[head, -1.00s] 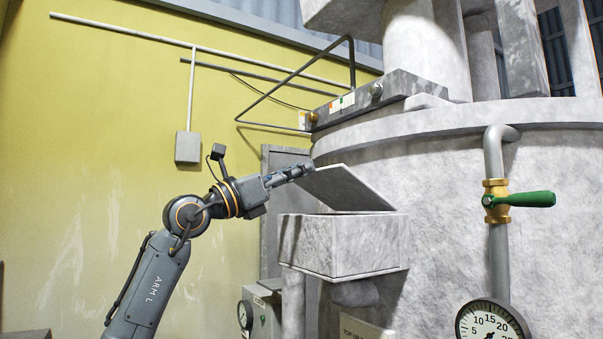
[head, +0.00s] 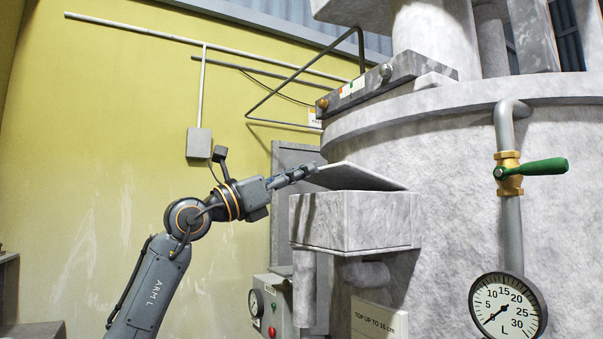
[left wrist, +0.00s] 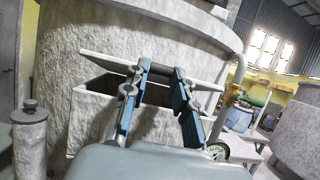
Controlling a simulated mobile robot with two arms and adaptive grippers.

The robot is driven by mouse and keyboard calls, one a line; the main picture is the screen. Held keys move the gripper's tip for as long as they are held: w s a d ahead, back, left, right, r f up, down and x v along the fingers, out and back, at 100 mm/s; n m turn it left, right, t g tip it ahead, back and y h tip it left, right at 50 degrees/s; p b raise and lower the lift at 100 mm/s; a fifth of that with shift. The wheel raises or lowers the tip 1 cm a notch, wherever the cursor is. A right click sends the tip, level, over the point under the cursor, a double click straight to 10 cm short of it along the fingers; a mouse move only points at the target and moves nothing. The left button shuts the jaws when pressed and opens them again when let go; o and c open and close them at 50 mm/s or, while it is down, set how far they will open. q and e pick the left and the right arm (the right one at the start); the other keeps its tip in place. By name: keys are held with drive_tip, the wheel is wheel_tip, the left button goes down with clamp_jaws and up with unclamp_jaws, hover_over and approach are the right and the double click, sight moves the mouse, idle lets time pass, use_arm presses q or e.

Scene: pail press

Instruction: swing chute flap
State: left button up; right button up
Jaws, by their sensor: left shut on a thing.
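The chute flap (head: 362,177) is a flat grey plate above the chute box (head: 355,222) on the side of the large mottled grey vessel. It is tilted partly open, with its near edge raised. My left gripper (head: 313,170) reaches in from the left and is shut on the flap's raised edge. In the left wrist view the fingers (left wrist: 162,69) are at the flap (left wrist: 104,62), and the dark opening of the chute box (left wrist: 88,112) shows below it. The fingers hide part of the flap. My right gripper is in neither view.
A pipe with a brass valve and green lever (head: 544,167) runs down the vessel's right side. A round gauge (head: 507,306) is below it. A bent bar (head: 283,82) juts out above my left arm.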

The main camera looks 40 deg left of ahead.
use_arm(q)
drive_tip(key=shift+s+a+f+b, duration=0.1)
drive_tip(key=shift+s+f+b, duration=0.1)
drive_tip(key=shift+f+b, duration=0.7)
drive_tip(key=shift+f, duration=0.3)
drive_tip(key=shift+f+b, duration=0.75)
drive_tip(key=shift+f, duration=0.4)
drive_tip(key=o, duration=1)
drive_tip(key=shift+r, duration=0.25)
drive_tip(key=shift+s+a, duration=0.1)
drive_tip(key=shift+s, duration=0.05)
drive_tip(key=shift+v, duration=5.85)
